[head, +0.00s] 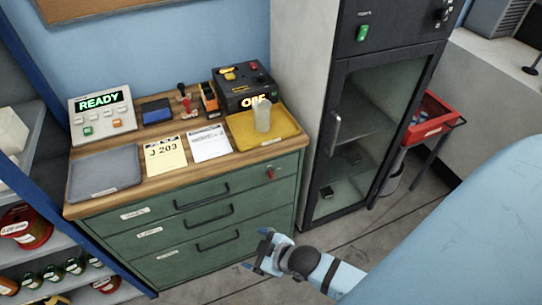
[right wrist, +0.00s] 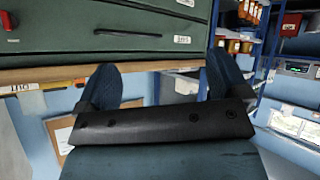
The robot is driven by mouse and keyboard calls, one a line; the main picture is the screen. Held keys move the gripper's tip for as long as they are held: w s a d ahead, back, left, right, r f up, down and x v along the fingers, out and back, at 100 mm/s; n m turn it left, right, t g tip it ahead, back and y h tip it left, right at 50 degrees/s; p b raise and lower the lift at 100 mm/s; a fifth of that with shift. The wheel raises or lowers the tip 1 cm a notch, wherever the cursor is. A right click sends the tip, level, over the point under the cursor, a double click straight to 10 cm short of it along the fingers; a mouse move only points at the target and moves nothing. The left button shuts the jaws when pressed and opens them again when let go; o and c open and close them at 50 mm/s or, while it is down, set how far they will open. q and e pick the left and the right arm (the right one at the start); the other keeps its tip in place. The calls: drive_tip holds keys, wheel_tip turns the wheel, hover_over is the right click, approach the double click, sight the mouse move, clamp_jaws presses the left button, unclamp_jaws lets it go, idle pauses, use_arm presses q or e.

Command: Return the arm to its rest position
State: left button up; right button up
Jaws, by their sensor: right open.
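My right gripper (head: 262,250) hangs in front of the green drawer cabinet, low in the head view, beyond the edge of the bench top. Its two fingers are apart with nothing between them. In the right wrist view the blue fingertips (right wrist: 165,88) stand apart and empty, with the cabinet's drawers behind them. My right arm (head: 345,278) reaches in from the lower right. My left gripper is not in view.
The wooden bench (head: 190,165) holds a READY panel (head: 100,112), a grey tray (head: 104,172), papers, a yellow tray (head: 280,128) with a translucent cup (head: 262,118), and a black box (head: 243,86). A glass-door cabinet (head: 365,130) stands right. Shelves (head: 40,250) stand left.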

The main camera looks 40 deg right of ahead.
drive_tip(key=s+m, duration=0.2)
drive_tip(key=s, duration=0.1)
drive_tip(key=s+d+m, duration=0.1)
drive_tip(key=s+m, duration=0.1)
drive_tip(key=shift+f+t+h, duration=0.25)
drive_tip(key=shift+t+h, duration=0.15)
